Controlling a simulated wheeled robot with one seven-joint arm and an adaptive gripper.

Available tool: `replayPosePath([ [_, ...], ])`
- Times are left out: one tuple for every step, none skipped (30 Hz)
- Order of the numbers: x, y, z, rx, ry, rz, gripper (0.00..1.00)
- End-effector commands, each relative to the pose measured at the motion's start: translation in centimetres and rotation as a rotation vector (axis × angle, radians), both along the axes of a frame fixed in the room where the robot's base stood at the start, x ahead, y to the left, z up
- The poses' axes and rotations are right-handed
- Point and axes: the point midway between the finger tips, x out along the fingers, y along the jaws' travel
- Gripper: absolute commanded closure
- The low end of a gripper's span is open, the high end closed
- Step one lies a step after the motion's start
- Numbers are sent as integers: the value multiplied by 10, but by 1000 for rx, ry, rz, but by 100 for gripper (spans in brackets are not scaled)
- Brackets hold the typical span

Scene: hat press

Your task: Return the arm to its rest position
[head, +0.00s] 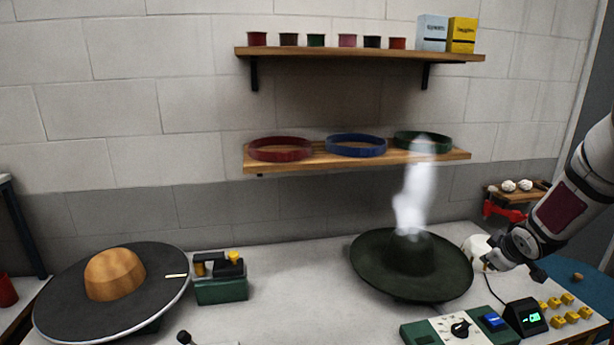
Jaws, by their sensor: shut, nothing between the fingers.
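My arm comes in from the right edge. My gripper (494,264) is at its lower end, small and dark, shut with nothing held. It is above the right part of the table, just right of a dark green wide-brimmed hat (375,262). White steam rises over the hat's crown. A rounded white object (474,248) is close behind the gripper; whether they touch cannot be told.
A control panel (450,330) and a small display (525,317) are at front right. Hat bands lie on the lower shelf (310,160). The table's middle is clear.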

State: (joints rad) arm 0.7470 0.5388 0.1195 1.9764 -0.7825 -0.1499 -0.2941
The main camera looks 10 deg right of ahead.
Motion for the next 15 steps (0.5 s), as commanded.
replayPosePath([
  [0,16,24,-8,1,-18,100],
  [-1,25,35,-5,4,-34,100],
  [-5,36,49,-4,7,-53,100],
  [-8,44,60,-2,9,-67,100],
  [-11,54,70,2,9,-82,100],
  [-16,66,82,8,12,-102,100],
  [-20,76,92,13,13,-115,100],
  [-25,85,100,20,14,-128,100],
  [-31,99,112,31,12,-147,100],
  [-37,108,120,40,13,-160,100],
  [-43,118,128,48,13,-172,100],
  [-52,131,137,62,13,-189,100],
  [-59,141,144,75,12,-202,100],
  [-66,151,150,87,12,-213,100],
  [-76,165,157,104,13,-226,100],
])
